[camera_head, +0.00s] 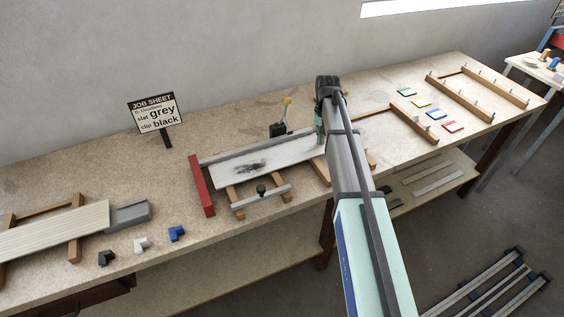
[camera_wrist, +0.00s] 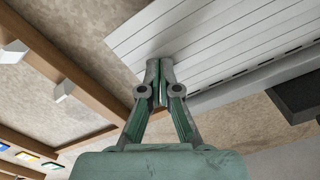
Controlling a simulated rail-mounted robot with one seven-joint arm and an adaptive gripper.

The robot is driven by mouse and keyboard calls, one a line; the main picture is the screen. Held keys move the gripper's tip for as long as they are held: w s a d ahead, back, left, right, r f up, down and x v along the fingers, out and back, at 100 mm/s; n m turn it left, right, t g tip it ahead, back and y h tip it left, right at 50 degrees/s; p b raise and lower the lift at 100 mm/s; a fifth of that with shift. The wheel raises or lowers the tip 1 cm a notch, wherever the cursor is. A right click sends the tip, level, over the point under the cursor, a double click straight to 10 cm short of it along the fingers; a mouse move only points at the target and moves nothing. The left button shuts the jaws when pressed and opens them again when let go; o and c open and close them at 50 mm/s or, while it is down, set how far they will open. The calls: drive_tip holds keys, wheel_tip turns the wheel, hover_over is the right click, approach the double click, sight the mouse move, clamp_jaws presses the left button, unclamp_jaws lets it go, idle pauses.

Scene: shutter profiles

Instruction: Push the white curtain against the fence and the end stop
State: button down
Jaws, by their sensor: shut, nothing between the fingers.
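The white curtain (camera_head: 290,155), a slatted panel with a dark smudge, lies on wooden bearers on the bench. It also shows in the wrist view (camera_wrist: 220,35). The grey fence (camera_head: 245,149) runs along its far long side. The red end stop (camera_head: 202,186) stands at its left end; I cannot tell whether they touch. My gripper (camera_wrist: 160,68) is shut and empty, with its fingertips at the curtain's right end edge; contact is unclear. In the head view my arm hides most of the gripper and the curtain's right end.
A black block with a yellow knob (camera_head: 279,129) stands behind the fence. A grey clamp bar (camera_head: 261,197) lies in front of the curtain. Wooden frames (camera_head: 405,124) and coloured tiles (camera_head: 421,103) are to the right. Another slatted panel (camera_head: 55,231) and small clips (camera_head: 141,245) are at left.

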idle(0.3)
drive_tip(key=shift+r+p, duration=0.35)
drive_tip(key=shift+r, duration=0.2)
drive_tip(key=shift+d, duration=0.1)
drive_tip(key=shift+w+d, duration=0.35)
drive_tip(key=shift+d, duration=0.4)
drive_tip(key=shift+w+d, duration=0.3)
drive_tip(key=shift+d, duration=0.5)
drive_tip(key=shift+w+d, duration=0.35)
drive_tip(key=shift+d, duration=0.4)
drive_tip(key=shift+f, duration=0.9)
drive_tip(key=shift+s+a, duration=0.3)
drive_tip(key=shift+a, duration=0.45)
drive_tip(key=shift+s+a, duration=0.3)
drive_tip(key=shift+a, duration=0.4)
drive_tip(key=shift+w+d, duration=0.1)
drive_tip(key=shift+d, duration=0.05)
idle(0.3)
drive_tip(key=shift+w+d, duration=0.2)
drive_tip(key=shift+d, duration=0.4)
